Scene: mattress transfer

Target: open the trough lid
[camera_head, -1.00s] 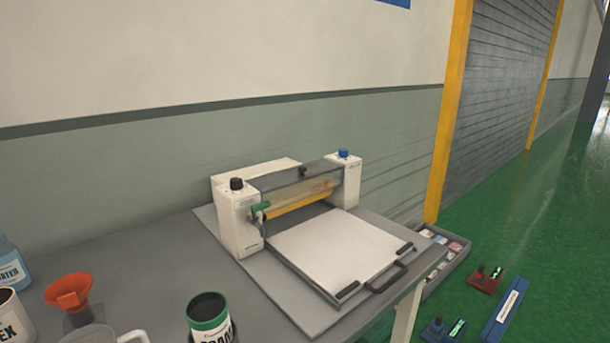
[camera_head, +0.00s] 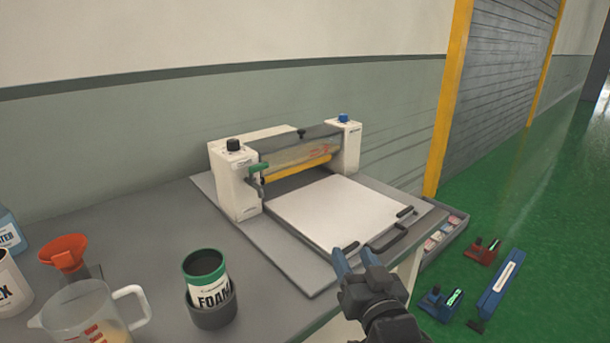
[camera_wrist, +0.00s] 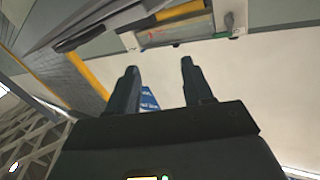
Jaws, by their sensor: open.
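The machine (camera_head: 238,185) stands on the grey table against the wall, with white end blocks. Between the blocks is a see-through trough front (camera_head: 295,160) with red marks, above a yellow strip. A grey lid-like top (camera_head: 308,143) with a small black knob lies over it and looks closed. A green handle (camera_head: 259,167) is at its left end. My gripper (camera_head: 352,254), with blue fingers, is open and empty by the tray's front edge, well short of the trough. In the wrist view, my gripper (camera_wrist: 158,64) has its fingers apart; part of the machine (camera_wrist: 150,36) shows tilted beyond.
A white flat bed (camera_head: 335,212) with a dark front handle (camera_head: 388,242) lies before the trough. A foam can (camera_head: 207,275), a measuring jug (camera_head: 85,310) and an orange funnel (camera_head: 65,252) stand at left. A parts box (camera_head: 445,238) is right of the table.

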